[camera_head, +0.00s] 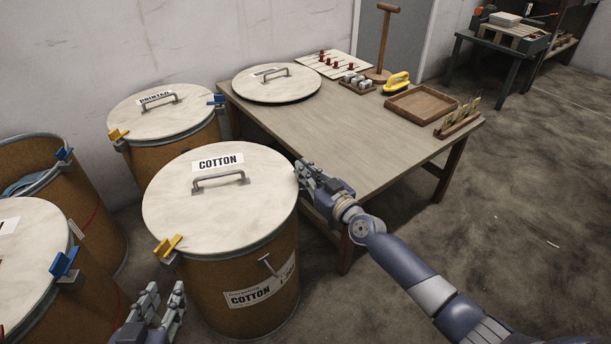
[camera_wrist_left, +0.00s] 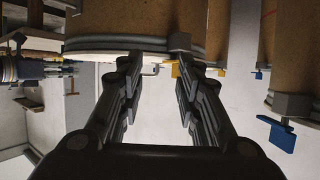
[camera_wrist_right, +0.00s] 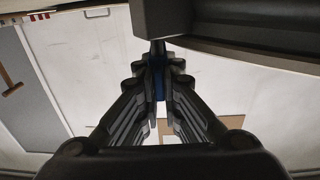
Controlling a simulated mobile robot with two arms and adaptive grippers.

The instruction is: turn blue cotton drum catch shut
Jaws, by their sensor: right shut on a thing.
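The cotton drum (camera_head: 240,295) stands in front of the table, its pale lid (camera_head: 215,215) seated on top with a grey handle. Its yellow catch (camera_head: 167,245) is at the left front of the rim and also shows in the left wrist view (camera_wrist_left: 175,70). My right gripper (camera_head: 301,172) is at the right side of the rim, shut on the blue catch (camera_wrist_right: 158,76), which shows between its fingers in the right wrist view. The fingers hide most of that catch, so I cannot tell its angle. My left gripper (camera_head: 166,291) is open and empty, low at the drum's left front.
The printed drum (camera_head: 170,155) stands behind, with yellow and blue catches. An open drum (camera_head: 95,205) and another lidded drum (camera_head: 30,255) stand at the left. The table (camera_head: 300,130) behind holds a loose lid (camera_head: 250,84), a tray (camera_head: 420,104) and small items.

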